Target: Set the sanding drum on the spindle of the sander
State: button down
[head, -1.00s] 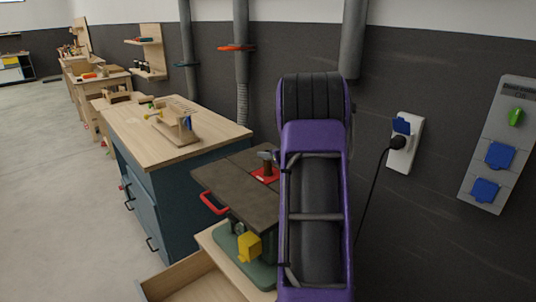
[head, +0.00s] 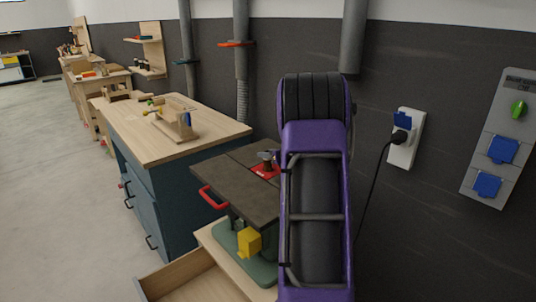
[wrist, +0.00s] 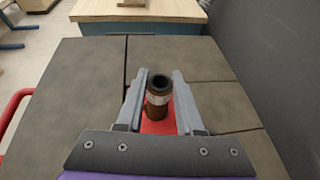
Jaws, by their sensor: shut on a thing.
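The sanding drum (wrist: 158,102) is a brown cylinder with a pale band and a dark hollow top. It stands upright between the fingers of my gripper (wrist: 160,82), which is shut on it. The sander (head: 235,185) has a dark grey table with a red insert (head: 262,172). The insert also shows in the wrist view (wrist: 158,127), directly below the drum. The spindle is not distinguishable; I cannot tell whether the drum is around it or how far down it sits. In the head view my gripper (head: 267,160) is low over the insert and largely hides the drum.
A red handle (head: 212,198) sticks out at the sander's left side. A wooden-topped workbench (head: 165,135) stands behind to the left. The dark wall (head: 420,200) is close on the right. An open drawer (head: 185,280) is below in front.

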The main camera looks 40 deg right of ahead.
jog(key=shift+f+b, duration=0.4)
jog(key=shift+f, duration=0.1)
jog(key=shift+c, duration=2.3)
grip_release()
jog(key=shift+s, duration=0.1)
jog(key=v, duration=1.7)
jog(key=shift+s, duration=0.15)
